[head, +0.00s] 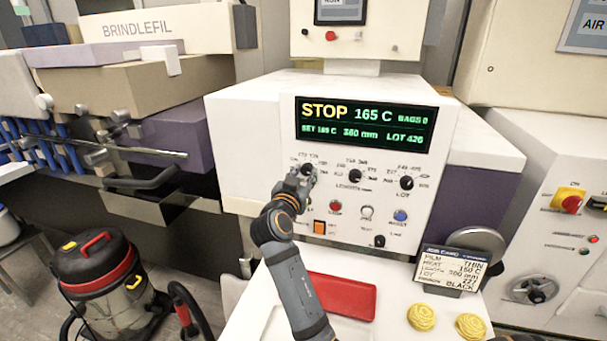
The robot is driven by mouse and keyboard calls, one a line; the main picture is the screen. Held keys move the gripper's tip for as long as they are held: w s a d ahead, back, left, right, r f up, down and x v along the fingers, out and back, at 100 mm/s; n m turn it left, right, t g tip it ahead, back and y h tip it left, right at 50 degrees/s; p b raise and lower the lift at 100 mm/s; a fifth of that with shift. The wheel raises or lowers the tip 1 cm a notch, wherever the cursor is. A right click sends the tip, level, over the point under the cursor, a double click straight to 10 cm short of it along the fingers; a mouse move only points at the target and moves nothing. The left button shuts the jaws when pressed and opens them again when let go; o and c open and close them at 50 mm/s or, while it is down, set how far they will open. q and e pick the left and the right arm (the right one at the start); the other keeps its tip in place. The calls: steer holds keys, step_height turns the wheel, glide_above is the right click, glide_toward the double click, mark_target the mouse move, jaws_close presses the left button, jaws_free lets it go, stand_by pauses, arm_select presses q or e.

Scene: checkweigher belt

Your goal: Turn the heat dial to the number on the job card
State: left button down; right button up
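The left-hand dial (307,168) on the white machine panel is mostly covered by my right gripper (306,172), whose fingertips are at its knob. I cannot tell whether they are closed on it. The numbers around it are too small to read surely. The job card (450,268) stands at lower right. Its heat line looks like 150 C, but the print is small. My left gripper is not in view.
Two more dials, the middle one (355,176) and the right one (406,183), sit beside it. Below are a red button (335,205), a blue button (400,216) and an orange switch (320,227). A red pouch (341,296) and yellow coils (422,317) lie on the shelf.

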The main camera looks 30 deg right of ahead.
steer(key=shift+d, duration=0.1)
steer(key=c, duration=0.4)
steer(key=shift+f, duration=0.1)
jaws_close()
steer(key=n, duration=0.4)
steer(key=shift+w, duration=0.1)
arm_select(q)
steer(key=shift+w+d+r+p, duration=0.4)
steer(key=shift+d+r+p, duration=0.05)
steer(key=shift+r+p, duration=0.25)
arm_select(e)
steer(key=shift+n, duration=1.9)
steer(key=o, duration=0.6)
jaws_free()
steer(key=o, duration=0.4)
steer(key=shift+d+f, duration=0.1)
steer(key=shift+o, duration=0.2)
